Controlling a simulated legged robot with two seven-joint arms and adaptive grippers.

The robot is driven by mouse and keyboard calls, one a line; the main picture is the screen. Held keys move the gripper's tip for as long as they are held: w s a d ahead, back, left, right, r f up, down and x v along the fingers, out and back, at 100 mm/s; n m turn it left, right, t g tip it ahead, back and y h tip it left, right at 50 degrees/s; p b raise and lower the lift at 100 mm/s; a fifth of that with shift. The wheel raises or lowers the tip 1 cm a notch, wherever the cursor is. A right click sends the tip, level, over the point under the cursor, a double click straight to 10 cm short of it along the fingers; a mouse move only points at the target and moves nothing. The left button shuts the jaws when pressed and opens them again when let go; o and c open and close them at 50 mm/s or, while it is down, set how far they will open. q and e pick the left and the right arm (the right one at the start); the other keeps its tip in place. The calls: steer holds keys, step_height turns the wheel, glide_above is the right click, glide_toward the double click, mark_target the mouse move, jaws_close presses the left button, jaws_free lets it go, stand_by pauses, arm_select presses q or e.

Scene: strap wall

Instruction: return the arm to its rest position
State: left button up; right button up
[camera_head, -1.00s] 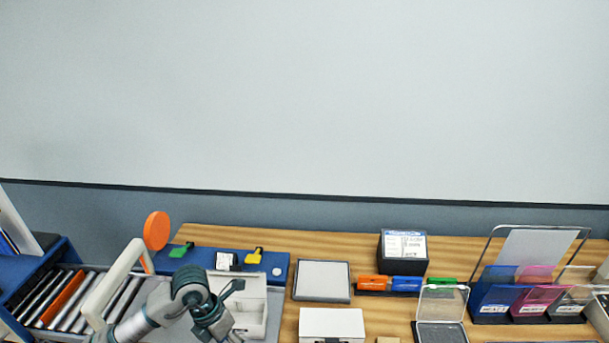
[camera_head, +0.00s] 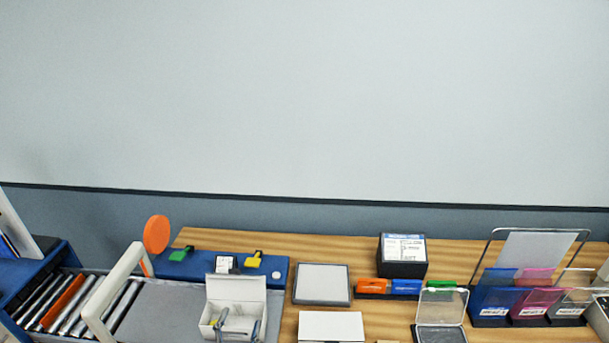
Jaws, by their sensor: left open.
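My left gripper (camera_head: 238,327) shows only at the bottom edge, as two grey-blue fingertips set apart in front of the open white box (camera_head: 236,288). It is open, and I see nothing held between the fingertips. The rest of the left arm is below the picture. A little yellow shows beside the left fingertip; I cannot tell what it is. My right gripper is not in view.
A blue board (camera_head: 205,266) lies behind the box. Boxes and holders fill the right of the wooden table (camera_head: 455,252).

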arm_select(q)
steer(key=s+a+f+n+g+y, duration=0.25)
steer(key=s+f+g, duration=0.2)
steer(key=f, duration=0.45)
steer(key=s+a+f+n+g+y, duration=0.15)
steer(key=s+a+f+g, duration=0.3)
steer(key=f, duration=0.45)
steer(key=s+f+n+g+h, duration=0.1)
steer(key=s+f+g, duration=0.25)
steer(key=s, duration=0.45)
steer(key=s+f+n+g, duration=0.1)
steer(key=s+f+g, duration=0.2)
steer(key=s+f, duration=0.35)
steer(key=s+f+g, duration=0.2)
steer(key=s+f, duration=0.1)
steer(key=f, duration=2.3)
steer(key=s+a+f, duration=0.2)
steer(key=s+f, duration=1.3)
steer(key=s, duration=0.2)
steer(key=shift+s+a+m+g, duration=0.15)
steer(key=shift+s+m+g, duration=0.15)
steer(key=shift+m+g, duration=0.1)
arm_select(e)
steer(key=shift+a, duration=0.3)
